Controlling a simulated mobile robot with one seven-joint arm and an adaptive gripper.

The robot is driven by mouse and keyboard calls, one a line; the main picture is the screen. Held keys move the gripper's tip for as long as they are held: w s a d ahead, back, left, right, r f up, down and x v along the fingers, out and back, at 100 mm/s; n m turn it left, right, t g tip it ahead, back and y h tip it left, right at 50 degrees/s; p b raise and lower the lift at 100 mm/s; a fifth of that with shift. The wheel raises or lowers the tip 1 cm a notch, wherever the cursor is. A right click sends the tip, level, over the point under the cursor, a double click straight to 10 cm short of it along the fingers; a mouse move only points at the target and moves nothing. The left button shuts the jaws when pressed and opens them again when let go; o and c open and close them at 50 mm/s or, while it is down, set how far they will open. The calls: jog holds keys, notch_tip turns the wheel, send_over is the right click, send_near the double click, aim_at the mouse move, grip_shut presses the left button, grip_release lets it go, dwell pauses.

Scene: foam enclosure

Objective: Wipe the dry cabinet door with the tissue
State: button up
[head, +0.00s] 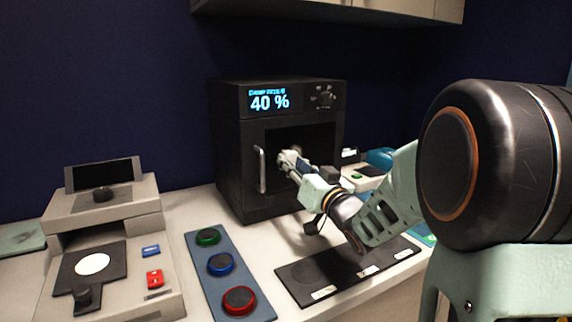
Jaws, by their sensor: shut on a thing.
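The dry cabinet (228,165) is a black box at the back of the counter, with a lit display reading 40 %. Its door (273,140) is at the front, with a dark window and a silver vertical handle (260,169) on the left side. My gripper (287,162) is at the door, in front of the window and right of the handle. It is shut on a crumpled white tissue (290,157). The tissue appears to be against the door's window; exact contact cannot be told. My arm hides the lower right of the door.
A blue panel (229,277) with green, blue and red round pieces lies front centre. A beige device (110,215) stands at left. A black mat (300,285) lies under my arm. A cupboard (330,10) hangs above.

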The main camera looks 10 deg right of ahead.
aim_at(304, 154)
jog(key=shift+w+d+p, duration=0.1)
jog(key=shift+w+d, duration=0.2)
jog(key=shift+d, duration=0.55)
jog(key=shift+w+d+p, duration=0.15)
jog(key=shift+w+d, duration=0.1)
jog(key=shift+d, duration=0.65)
jog(key=shift+w+d+p, duration=0.1)
jog(key=shift+w+d, duration=0.2)
jog(key=shift+d, duration=0.55)
jog(key=s+a+b, duration=0.2)
jog(key=a, duration=0.5)
jog(key=shift+s+a+b, duration=0.2)
jog(key=shift+a+b, duration=0.15)
jog(key=shift+s+d, duration=0.1)
jog(key=shift+r+v, duration=0.2)
jog(key=shift+v, duration=1.25)
jog(key=shift+r+v, duration=0.15)
jog(key=shift+v, duration=1.25)
jog(key=shift+d, duration=0.25)
jog(key=v, duration=0.3)
jog(key=shift+r, duration=0.2)
